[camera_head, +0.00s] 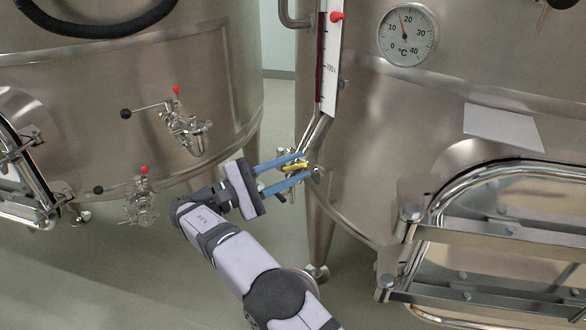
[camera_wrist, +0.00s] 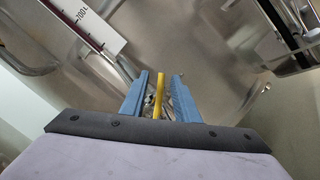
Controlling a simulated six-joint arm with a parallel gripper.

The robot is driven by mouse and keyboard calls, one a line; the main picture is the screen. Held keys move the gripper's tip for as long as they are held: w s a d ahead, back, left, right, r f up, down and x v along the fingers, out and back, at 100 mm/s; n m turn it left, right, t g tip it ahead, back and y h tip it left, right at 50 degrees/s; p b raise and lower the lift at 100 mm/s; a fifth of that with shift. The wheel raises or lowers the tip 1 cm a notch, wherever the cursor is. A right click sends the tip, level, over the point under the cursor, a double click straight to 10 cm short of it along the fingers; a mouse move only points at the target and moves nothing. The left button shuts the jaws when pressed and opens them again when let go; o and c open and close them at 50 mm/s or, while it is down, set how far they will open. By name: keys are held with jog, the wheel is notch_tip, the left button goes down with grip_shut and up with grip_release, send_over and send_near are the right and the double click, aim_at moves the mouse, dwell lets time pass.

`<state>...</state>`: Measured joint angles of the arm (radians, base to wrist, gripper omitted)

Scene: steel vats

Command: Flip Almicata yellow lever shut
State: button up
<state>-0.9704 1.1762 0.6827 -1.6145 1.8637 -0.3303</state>
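The yellow lever (camera_head: 294,166) is on a small valve at the lower left of the right-hand steel vat (camera_head: 365,150), below the level gauge. My gripper (camera_head: 302,166) reaches it from the left with its two blue fingers, one above and one below the lever. In the wrist view the yellow lever (camera_wrist: 158,95) lies between the blue fingers (camera_wrist: 161,82), nearer the left one, with a gap visible on the right. The fingers are apart, so the gripper is open around the lever. The valve body is partly hidden by the fingers.
A gauge with a white scale (camera_head: 332,65) and a round thermometer (camera_head: 407,35) are on the right vat. A hatch with a steel frame (camera_head: 480,190) juts out at right. The left vat (camera_head: 70,110) carries two valves with black-knobbed handles (camera_head: 185,130).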

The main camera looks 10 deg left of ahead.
notch_tip(320, 180, up, 10)
jog(key=p, duration=0.1)
dwell(0.4)
jog(key=shift+r+p, duration=0.1)
jog(key=shift+p, duration=0.3)
grip_shut()
jog(key=s+a+r+n+t+y+p, duration=0.1)
jog(key=s+a+r+p, duration=0.1)
jog(key=r+p, duration=0.5)
jog(key=s+a+r+n+t+y+p, duration=0.1)
jog(key=s+r+n+y+p, duration=0.15)
jog(key=r+p, duration=0.45)
jog(key=a+f+m+y, duration=0.1)
jog(key=f+m+y, duration=0.1)
jog(key=f+m, duration=0.5)
jog(key=a+f+m+y+b, duration=0.1)
jog(key=a+f+m+y, duration=0.1)
jog(key=f+m, duration=0.4)
notch_tip(320, 180, down, 4)
jog(key=shift+a+r+m+g+y, duration=0.2)
jog(key=shift+a+m+g+y, duration=0.15)
jog(key=shift+y, duration=0.5)
